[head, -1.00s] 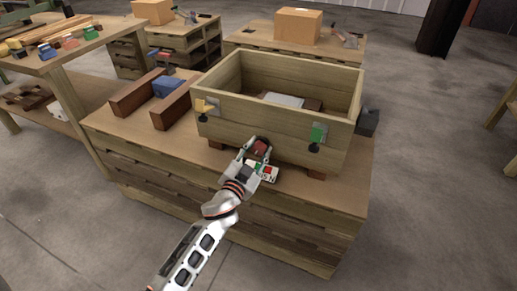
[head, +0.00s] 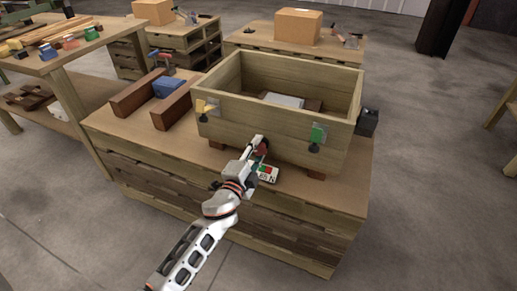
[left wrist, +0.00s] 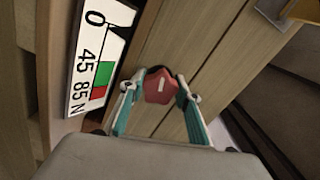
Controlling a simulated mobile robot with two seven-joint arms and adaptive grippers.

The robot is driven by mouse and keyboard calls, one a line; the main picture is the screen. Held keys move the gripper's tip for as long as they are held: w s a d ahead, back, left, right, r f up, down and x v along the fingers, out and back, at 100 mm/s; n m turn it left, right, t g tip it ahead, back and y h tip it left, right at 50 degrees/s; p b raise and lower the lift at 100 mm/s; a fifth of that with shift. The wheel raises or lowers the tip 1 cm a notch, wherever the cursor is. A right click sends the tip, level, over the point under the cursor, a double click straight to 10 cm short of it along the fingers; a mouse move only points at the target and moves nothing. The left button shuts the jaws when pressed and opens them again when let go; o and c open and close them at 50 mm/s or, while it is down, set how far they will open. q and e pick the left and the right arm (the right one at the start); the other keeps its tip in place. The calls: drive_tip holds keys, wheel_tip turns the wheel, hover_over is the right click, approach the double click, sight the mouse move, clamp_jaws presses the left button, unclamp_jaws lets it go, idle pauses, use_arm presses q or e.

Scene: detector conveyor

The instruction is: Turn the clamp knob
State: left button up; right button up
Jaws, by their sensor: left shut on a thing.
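A red knob (head: 262,150) with a pale mark on its face is at the front of the wooden box (head: 265,126). It also shows in the left wrist view (left wrist: 160,86). My left gripper (head: 259,147) is shut on the knob, with one fingertip on either side of it in the wrist view. A white scale plate (head: 267,174) with green and red bands is just below the knob. In the wrist view the plate (left wrist: 98,62) reads 0, 45, 85 N. The knob's shaft is hidden. My right gripper is not in view.
The open box stands on a wooden workbench (head: 230,215). Its front carries a yellow clip (head: 206,105) and a green clip (head: 318,133). Brown blocks (head: 136,93) and a blue block (head: 166,87) lie at the left. A dark block (head: 368,122) is at the right.

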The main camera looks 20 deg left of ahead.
use_arm(q)
drive_tip(key=shift+m, duration=0.5)
drive_tip(key=o, duration=1.1)
drive_tip(key=s, duration=1.2)
drive_tip(key=shift+a, duration=0.25)
